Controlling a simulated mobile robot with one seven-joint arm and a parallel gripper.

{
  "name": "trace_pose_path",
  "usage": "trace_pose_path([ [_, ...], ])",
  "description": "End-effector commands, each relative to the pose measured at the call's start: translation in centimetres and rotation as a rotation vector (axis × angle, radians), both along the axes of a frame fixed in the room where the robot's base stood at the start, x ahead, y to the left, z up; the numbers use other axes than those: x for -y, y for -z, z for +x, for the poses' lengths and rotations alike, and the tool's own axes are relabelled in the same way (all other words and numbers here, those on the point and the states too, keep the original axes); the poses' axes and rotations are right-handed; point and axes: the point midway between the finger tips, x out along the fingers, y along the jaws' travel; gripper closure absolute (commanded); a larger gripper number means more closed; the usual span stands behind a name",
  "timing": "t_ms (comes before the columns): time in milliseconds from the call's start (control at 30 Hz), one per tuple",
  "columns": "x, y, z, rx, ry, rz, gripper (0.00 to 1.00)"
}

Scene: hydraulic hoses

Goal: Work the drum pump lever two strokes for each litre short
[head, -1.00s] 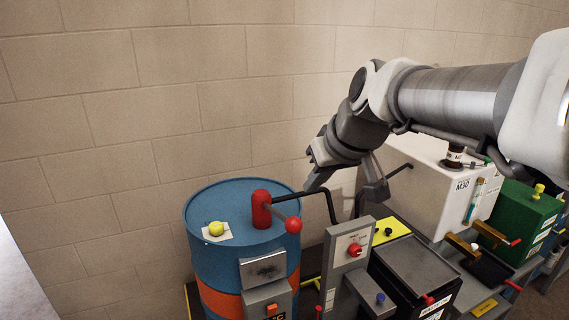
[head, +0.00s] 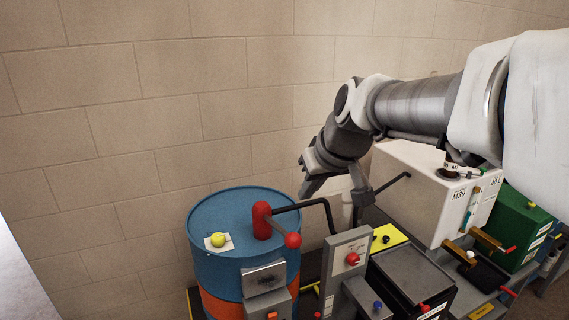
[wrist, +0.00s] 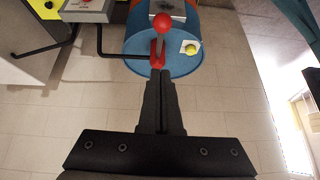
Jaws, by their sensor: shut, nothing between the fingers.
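The blue drum (head: 217,262) with an orange band stands at lower centre-left in the head view. Its red pump body (head: 262,222) stands on the lid, with a lever ending in a red ball knob (head: 292,240) toward the front right. A black spout pipe (head: 318,202) runs from the pump to the right. The white tank (head: 410,195), labelled M30, has a sight glass (head: 471,212) whose level is too small to read. My gripper (wrist: 158,75) is shut and empty. In the wrist view its tips overlap the red pump (wrist: 157,52) in the picture; contact cannot be told.
A yellow ball-like item (head: 218,239) sits on a white patch on the drum lid. A grey post with a red knob (head: 352,258), a black box (head: 410,270) and a green tank (head: 518,225) crowd the right. The block wall is behind; space above the drum is free.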

Motion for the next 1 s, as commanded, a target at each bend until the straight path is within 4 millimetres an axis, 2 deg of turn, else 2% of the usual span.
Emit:
trace_pose_path([
  [300,-1.6,5.3,3.1,-0.006,-0.002,0.000,1.00],
  [433,-2.1,7.1,4.2,-0.005,-0.002,-0.001,1.00],
  [600,-1.9,9.6,3.7,-0.004,0.001,-0.001,1.00],
  [800,-1.8,10.9,3.5,-0.002,0.000,-0.002,1.00],
  [1000,-1.8,11.0,3.5,0.000,0.001,-0.001,1.00],
])
